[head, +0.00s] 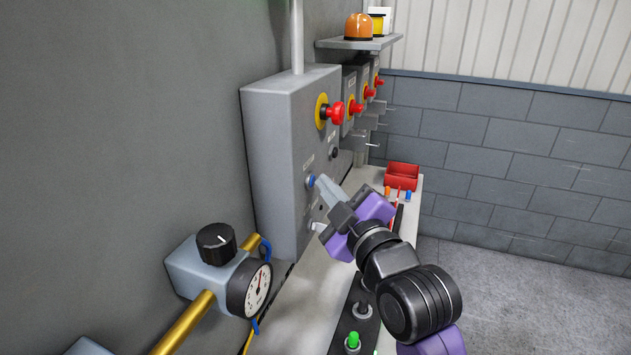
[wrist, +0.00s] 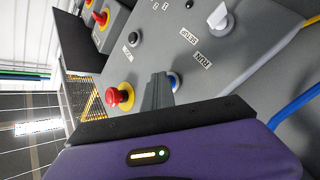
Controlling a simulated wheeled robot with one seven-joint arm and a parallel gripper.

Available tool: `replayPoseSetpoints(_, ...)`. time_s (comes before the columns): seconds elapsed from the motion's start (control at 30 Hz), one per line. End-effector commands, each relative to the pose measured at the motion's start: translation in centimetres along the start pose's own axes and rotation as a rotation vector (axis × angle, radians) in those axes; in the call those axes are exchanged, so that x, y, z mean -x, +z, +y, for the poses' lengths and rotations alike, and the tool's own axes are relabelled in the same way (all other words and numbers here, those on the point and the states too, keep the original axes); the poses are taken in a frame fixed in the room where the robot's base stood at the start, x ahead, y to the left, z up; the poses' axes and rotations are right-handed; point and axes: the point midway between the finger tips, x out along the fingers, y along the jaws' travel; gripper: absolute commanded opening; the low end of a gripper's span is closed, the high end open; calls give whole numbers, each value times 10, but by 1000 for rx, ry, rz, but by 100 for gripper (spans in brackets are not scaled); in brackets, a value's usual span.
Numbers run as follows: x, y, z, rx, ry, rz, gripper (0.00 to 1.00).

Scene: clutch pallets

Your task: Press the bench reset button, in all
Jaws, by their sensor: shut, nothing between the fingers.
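A grey control box (head: 270,150) on the wall carries a small blue button (head: 310,181) on its face; the button also shows in the wrist view (wrist: 175,81). Its label is too small to read surely. My gripper (head: 323,182) is shut and empty, with its fingertips right at the blue button. In the wrist view the shut fingers (wrist: 157,88) partly cover the button's edge. Whether the tips touch it or the button is pushed in, I cannot tell.
A red emergency stop (head: 335,111) on a yellow disc sits above the blue button. A white selector (wrist: 220,18) and a black knob (wrist: 133,38) share the panel. A gauge (head: 255,288) and brass pipe are nearer left.

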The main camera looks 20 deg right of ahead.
Motion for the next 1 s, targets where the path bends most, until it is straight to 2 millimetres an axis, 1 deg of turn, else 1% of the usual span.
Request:
replayPoseSetpoints(0.33,11,8,7,-1,0,1,0)
replayPoseSetpoints(0.73,14,10,9,-1,0,-1,0)
replayPoseSetpoints(1.0,30,23,21,-1,2,-2,0)
